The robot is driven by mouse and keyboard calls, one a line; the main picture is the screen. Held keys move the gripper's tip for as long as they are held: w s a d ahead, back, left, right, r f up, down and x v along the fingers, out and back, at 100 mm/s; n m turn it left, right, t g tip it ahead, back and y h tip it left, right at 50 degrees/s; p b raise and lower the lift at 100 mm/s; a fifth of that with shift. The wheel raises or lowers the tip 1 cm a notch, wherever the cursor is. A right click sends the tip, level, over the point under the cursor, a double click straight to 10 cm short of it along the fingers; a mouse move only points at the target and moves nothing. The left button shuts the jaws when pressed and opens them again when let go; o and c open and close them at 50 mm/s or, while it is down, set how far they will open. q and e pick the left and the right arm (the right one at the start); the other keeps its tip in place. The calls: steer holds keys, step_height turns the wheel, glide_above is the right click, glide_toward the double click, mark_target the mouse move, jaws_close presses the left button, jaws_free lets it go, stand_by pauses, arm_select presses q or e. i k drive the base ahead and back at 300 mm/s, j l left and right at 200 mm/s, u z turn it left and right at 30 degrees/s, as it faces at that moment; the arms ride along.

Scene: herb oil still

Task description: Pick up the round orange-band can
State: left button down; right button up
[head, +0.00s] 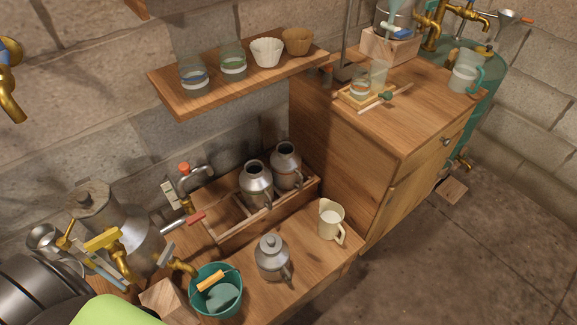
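Three round metal cans with side handles are in the head view. Two open-topped cans, a nearer one (256,187) and a farther one (286,165), stand upright side by side in a wooden crate (235,237). A third can (271,262), with a knobbed lid, stands upright on the wooden counter in front of the crate. Any bands on them are faint and small, so I cannot tell which can has an orange one.
A cream jug (330,222) and a teal bucket (216,294) flank the lidded can. A metal still vessel (118,230) with brass taps stands at left. A wall shelf (235,84) with glasses and cups overhangs the crate. A taller cabinet (345,160) rises at right.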

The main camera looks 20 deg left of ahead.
mark_target(286, 161)
steer(key=i+l+u, duration=0.45)
steer(key=l, duration=0.25)
steer(key=i+l+u, duration=0.25)
steer(key=i+l, duration=0.1)
steer(key=l, duration=0.05)
